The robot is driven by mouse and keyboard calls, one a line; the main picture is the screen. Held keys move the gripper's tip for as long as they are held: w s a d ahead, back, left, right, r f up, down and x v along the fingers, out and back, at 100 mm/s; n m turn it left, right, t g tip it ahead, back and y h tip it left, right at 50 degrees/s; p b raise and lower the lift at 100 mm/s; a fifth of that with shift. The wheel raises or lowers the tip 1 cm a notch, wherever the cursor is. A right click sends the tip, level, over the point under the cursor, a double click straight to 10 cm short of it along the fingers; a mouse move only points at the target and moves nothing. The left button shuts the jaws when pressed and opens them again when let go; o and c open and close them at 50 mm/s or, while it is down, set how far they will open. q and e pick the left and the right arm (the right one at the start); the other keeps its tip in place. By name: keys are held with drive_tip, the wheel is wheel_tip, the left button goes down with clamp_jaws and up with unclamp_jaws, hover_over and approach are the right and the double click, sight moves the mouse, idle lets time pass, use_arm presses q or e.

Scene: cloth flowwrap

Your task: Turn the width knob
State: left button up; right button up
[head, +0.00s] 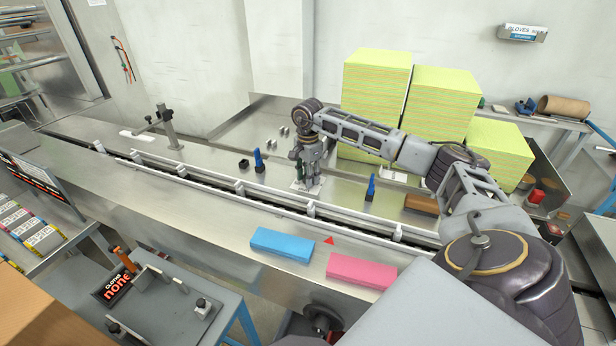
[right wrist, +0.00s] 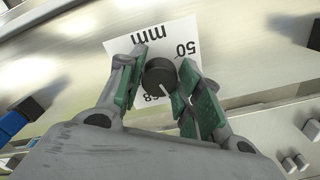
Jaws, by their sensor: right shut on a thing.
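The width knob (right wrist: 161,76) is a round black knob with a light pointer line. It stands on a white label (right wrist: 172,42) printed with "50", "mm" and a partly hidden number ending in 8. My right gripper (right wrist: 164,80) has its green-padded fingers on either side of the knob and is shut on it. In the head view my right gripper (head: 309,178) points down at the steel deck behind the guide rail, and it hides the knob there. My left gripper is not in view.
A white guide rail (head: 240,188) runs along the conveyor. Blue-handled parts (head: 259,160) (head: 370,187) stand on either side of my right gripper. A blue block (head: 283,244) and a pink block (head: 361,271) lie on the front ledge. Stacks of yellow-green sheets (head: 375,95) stand behind my arm.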

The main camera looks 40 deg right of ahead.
drive_tip(key=shift+r, duration=0.1)
idle(0.3)
drive_tip(key=o, duration=1)
drive_tip(key=shift+r, duration=5.95)
